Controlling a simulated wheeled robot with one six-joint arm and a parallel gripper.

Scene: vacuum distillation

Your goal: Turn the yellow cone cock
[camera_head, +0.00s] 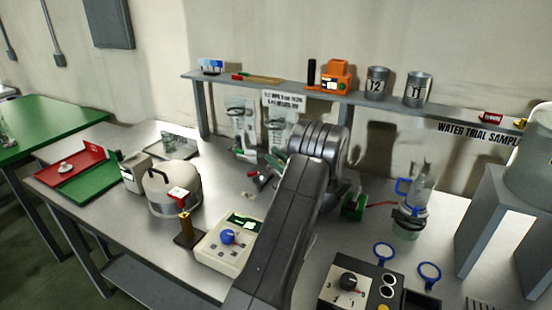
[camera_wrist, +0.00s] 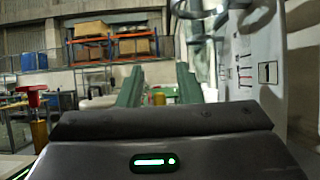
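In the wrist view, the two green fingers of my gripper (camera_wrist: 158,88) stand apart. A small yellow piece (camera_wrist: 159,99) shows between them; I cannot tell whether it is the yellow cone cock, how far off it is, or whether anything touches it. A yellow post with a red top (camera_wrist: 37,108) stands at the left of that view, outside the fingers. In the head view, my arm hides most of my gripper. No yellow cock is clearly identifiable there.
A cream-coloured device with a blue knob (camera_head: 228,237) and a round white pot (camera_head: 174,191) stand left of my arm. Glassware (camera_head: 411,212) and a black-topped control box (camera_head: 349,284) are at the right. A shelf (camera_head: 360,98) runs along the wall behind.

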